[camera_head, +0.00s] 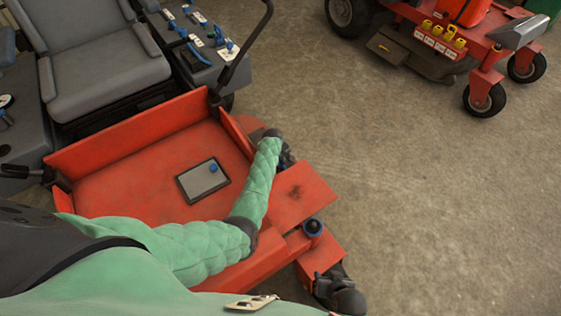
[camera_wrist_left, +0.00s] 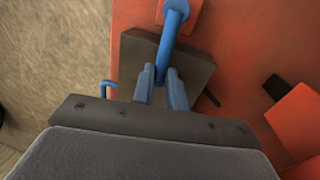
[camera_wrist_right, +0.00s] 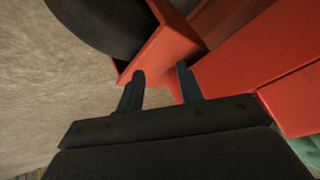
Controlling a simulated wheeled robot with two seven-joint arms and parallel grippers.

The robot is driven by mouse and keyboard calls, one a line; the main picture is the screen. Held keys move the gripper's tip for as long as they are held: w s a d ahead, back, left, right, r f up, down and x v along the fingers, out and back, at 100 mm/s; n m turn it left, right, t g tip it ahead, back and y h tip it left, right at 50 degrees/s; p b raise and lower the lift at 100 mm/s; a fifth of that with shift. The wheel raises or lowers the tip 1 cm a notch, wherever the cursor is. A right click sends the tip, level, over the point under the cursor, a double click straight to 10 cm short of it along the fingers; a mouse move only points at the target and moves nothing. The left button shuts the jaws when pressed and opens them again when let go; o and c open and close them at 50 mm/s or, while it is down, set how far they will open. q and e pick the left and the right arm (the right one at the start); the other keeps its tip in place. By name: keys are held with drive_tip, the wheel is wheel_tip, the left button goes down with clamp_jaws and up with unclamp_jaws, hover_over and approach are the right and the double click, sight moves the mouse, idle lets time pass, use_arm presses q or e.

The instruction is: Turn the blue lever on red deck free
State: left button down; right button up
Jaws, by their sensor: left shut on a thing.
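The blue lever (camera_wrist_left: 168,35) stands out from a dark grey block on the red deck (camera_wrist_left: 250,45) in the left wrist view. It has a straight rod with a round end. My left gripper (camera_wrist_left: 161,88) is shut on its near part, one finger each side. In the head view my left gripper (camera_head: 287,158) is at the deck's right side, and sleeve and hand mostly hide the lever. The red deck (camera_head: 140,160) fills the left middle there. My right gripper (camera_wrist_right: 160,82) is open and empty, near a red bracket (camera_wrist_right: 165,45); its hand is low in the head view.
A grey plate with a blue knob (camera_head: 203,181) lies on the deck. A seat (camera_head: 100,70) and blue-handled control panel (camera_head: 195,40) are behind. A second red mower (camera_head: 450,45) stands far right. Floor between is clear.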

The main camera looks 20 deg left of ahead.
use_arm(q)
drive_tip(key=shift+s+a+r+n+p, duration=0.15)
drive_tip(key=shift+s+n+p, duration=0.15)
drive_tip(key=shift+n+p, duration=0.3)
drive_tip(key=shift+s+a+f+n+p, duration=0.15)
drive_tip(key=shift+s+n+p, duration=0.15)
drive_tip(key=shift+n+p, duration=0.3)
drive_tip(key=shift+s+y, duration=0.1)
drive_tip(key=shift+y, duration=0.2)
use_arm(e)
wheel_tip(320, 180, up, 13)
drive_tip(key=g, duration=0.1)
drive_tip(key=shift+d+f, duration=0.2)
drive_tip(key=shift+d, duration=0.1)
drive_tip(key=shift+s, duration=0.15)
use_arm(q)
drive_tip(key=c, duration=1.4)
unclamp_jaws()
use_arm(e)
drive_tip(key=shift+f, duration=0.1)
